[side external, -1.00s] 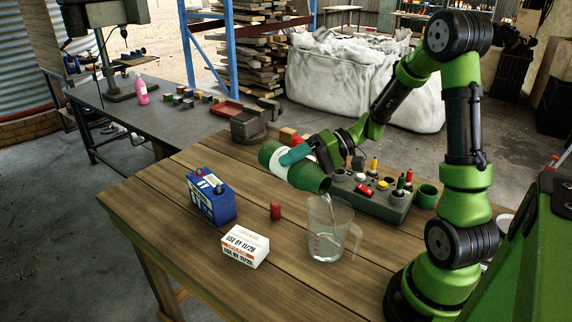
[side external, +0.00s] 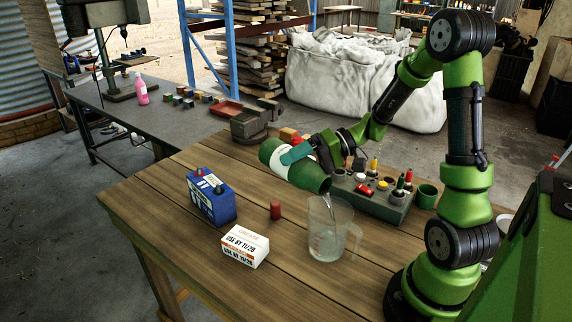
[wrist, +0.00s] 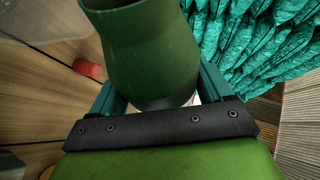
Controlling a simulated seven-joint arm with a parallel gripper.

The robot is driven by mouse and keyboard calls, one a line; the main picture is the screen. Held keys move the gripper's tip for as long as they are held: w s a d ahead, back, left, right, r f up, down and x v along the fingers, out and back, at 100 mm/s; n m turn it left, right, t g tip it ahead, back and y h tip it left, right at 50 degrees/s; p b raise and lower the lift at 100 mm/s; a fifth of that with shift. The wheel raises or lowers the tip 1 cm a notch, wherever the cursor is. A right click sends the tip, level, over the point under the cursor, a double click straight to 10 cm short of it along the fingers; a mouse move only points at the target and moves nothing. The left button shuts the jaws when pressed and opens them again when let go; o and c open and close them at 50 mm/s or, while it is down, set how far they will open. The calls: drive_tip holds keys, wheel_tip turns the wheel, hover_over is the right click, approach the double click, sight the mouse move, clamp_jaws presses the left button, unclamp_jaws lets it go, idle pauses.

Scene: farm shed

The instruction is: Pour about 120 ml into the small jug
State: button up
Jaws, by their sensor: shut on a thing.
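My gripper (side external: 297,153) is shut on a green bottle (side external: 311,179) with a pale label. The bottle is tilted with its mouth down to the right, above the clear small jug (side external: 329,215). A thin stream of clear liquid runs from the mouth into the jug. The jug stands upright on the wooden bench, with red marks on its side, a handle on the right and some liquid in its lower part. In the wrist view the bottle (wrist: 150,50) sits between the two teal fingers.
A blue battery (side external: 211,199), a white grease box (side external: 245,247) and a red cap (side external: 275,210) stand on the bench (side external: 165,215) left of the jug. A grey-green tray (side external: 385,207) with small coloured items and a green cup (side external: 427,195) are behind it.

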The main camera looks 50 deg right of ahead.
drive_tip(key=shift+w+f+m+g, duration=0.15)
drive_tip(key=shift+f+m+g, duration=0.15)
drive_tip(key=shift+w+r+m+g, duration=0.15)
drive_tip(key=shift+m+g, duration=0.25)
drive_tip(key=shift+g, duration=0.1)
drive_tip(key=shift+w+d+f+m+g, duration=0.1)
drive_tip(key=shift+w+f+m+g, duration=0.55)
drive_tip(key=shift+f, duration=0.1)
idle(1.0)
